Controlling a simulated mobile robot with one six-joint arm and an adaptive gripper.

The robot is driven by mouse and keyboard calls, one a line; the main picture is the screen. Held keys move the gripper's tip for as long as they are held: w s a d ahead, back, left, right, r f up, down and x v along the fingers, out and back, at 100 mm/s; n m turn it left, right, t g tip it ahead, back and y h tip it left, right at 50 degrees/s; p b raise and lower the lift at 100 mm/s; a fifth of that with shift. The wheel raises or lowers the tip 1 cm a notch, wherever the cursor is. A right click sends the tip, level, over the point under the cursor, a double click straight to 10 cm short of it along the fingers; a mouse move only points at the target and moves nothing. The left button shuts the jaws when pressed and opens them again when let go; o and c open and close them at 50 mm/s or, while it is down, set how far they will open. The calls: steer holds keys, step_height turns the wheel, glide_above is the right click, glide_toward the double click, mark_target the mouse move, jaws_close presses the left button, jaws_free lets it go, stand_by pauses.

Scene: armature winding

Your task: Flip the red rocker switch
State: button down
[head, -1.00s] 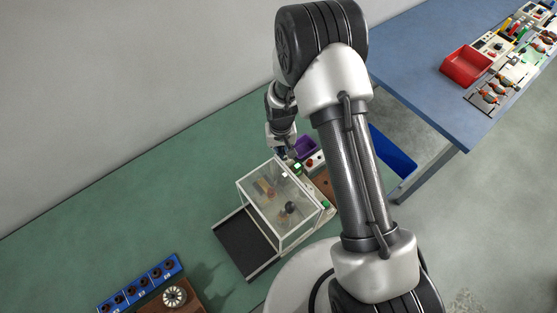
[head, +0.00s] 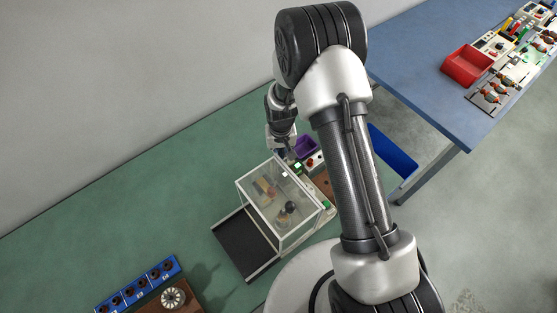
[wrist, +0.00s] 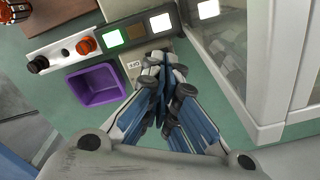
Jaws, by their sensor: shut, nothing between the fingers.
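My gripper (wrist: 165,85) is shut and empty in the wrist view, with its fingertips over a small beige labelled plate (wrist: 133,67) at the machine's control strip. In the head view my gripper (head: 284,154) is at the back corner of the clear-walled machine (head: 273,205). I cannot make out a red rocker switch for certain; my fingers cover part of the plate. An orange-red round knob (wrist: 86,46) sits on the white control strip (wrist: 62,52), left of the fingertips. Whether the fingertips touch the plate cannot be told.
A purple bin (wrist: 95,85) lies left of my fingers. Lit squares (wrist: 160,22) line the strip. The enclosure's clear wall (wrist: 240,70) stands close on the right. In the head view, a blue socket block (head: 140,287) is at the lower left and a red tray (head: 466,65) on the blue table.

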steer(key=shift+f+b, duration=0.45)
steer(key=shift+f, duration=0.2)
steer(key=shift+r, duration=0.1)
steer(key=shift+r+p, duration=2)
steer(key=shift+r, duration=1.5)
